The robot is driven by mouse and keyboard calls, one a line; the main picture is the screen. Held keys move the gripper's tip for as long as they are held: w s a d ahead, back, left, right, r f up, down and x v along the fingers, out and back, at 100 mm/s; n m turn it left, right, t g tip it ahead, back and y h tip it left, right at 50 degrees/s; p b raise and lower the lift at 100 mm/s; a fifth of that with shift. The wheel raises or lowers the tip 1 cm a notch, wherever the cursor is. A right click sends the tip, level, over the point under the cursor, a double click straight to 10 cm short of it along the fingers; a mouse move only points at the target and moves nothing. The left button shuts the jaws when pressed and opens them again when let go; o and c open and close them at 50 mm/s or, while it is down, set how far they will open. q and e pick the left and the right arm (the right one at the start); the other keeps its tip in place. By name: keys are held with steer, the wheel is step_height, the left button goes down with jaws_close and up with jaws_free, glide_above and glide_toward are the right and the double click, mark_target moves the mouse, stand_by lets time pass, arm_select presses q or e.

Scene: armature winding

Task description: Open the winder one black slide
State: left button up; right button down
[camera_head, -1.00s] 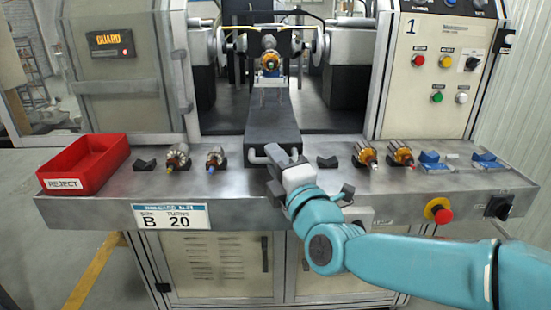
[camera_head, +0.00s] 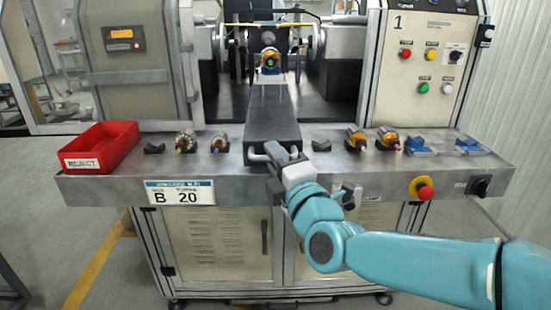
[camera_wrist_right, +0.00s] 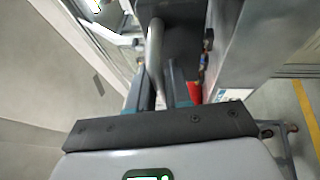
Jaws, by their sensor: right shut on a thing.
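The black slide (camera_head: 272,120) runs from the middle of the winder out over the steel bench. Its pale bar handle (camera_head: 257,155) is at the front end. My right gripper (camera_head: 274,155) is at that handle and shut on it. In the right wrist view the handle (camera_wrist_right: 154,50) runs down between the two fingers of the right gripper (camera_wrist_right: 165,95). An armature with an orange winding (camera_head: 269,60) sits on a holder at the back of the slide. My left gripper is not in view.
A red reject tray (camera_head: 103,147) stands at the bench's left. Armatures rest on black holders on both sides of the slide. Blue holders (camera_head: 415,145) and a red stop button (camera_head: 424,190) are at the right. The floor in front of the bench looks clear.

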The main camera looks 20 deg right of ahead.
steer(key=shift+w, duration=0.1)
steer(key=c, duration=1.4)
jaws_free()
steer(key=b+v, duration=0.2)
steer(key=v, duration=1.4)
steer(key=shift+s, duration=0.2)
